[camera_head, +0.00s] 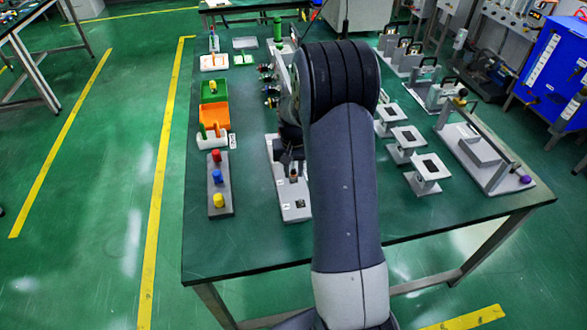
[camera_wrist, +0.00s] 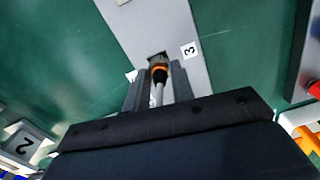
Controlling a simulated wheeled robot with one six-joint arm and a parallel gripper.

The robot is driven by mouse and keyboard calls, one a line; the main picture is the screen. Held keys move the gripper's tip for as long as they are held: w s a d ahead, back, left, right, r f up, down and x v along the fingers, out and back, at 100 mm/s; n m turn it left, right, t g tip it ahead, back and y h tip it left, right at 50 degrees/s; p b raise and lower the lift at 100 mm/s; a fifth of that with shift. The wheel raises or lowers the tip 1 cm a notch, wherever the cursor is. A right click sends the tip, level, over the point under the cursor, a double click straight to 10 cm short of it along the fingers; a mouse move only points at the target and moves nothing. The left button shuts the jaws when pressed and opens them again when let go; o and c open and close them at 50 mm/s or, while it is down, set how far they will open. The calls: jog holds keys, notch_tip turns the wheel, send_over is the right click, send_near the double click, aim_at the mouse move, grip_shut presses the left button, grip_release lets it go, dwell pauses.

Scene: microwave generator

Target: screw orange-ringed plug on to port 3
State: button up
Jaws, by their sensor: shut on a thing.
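In the wrist view, my gripper (camera_wrist: 159,88) is shut on the orange-ringed plug (camera_wrist: 160,74), a dark plug with an orange band and a grey stem running back between the fingers. The plug's front end meets or lies right over the dark port (camera_wrist: 157,58) beside the label 3 (camera_wrist: 189,50) on the grey panel (camera_wrist: 160,20). I cannot tell whether the plug is seated in the port. In the head view, the grey panel (camera_head: 296,211) lies on the table, and my arm hides part of the panel; the plug cannot be made out there.
A grey base with red, blue and yellow knobs (camera_head: 217,178) stands left of the panel, with orange and green bins (camera_head: 215,117) behind it. Several grey stands (camera_head: 428,168) are to the right. The green table (camera_head: 255,250) is bare at its front edge.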

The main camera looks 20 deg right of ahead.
grip_shut()
jog(key=shift+m, duration=1.4)
jog(key=o, duration=0.8)
grip_release()
notch_tip(320, 180, up, 11)
jog(key=shift+b, duration=0.3)
jog(key=shift+f, duration=0.1)
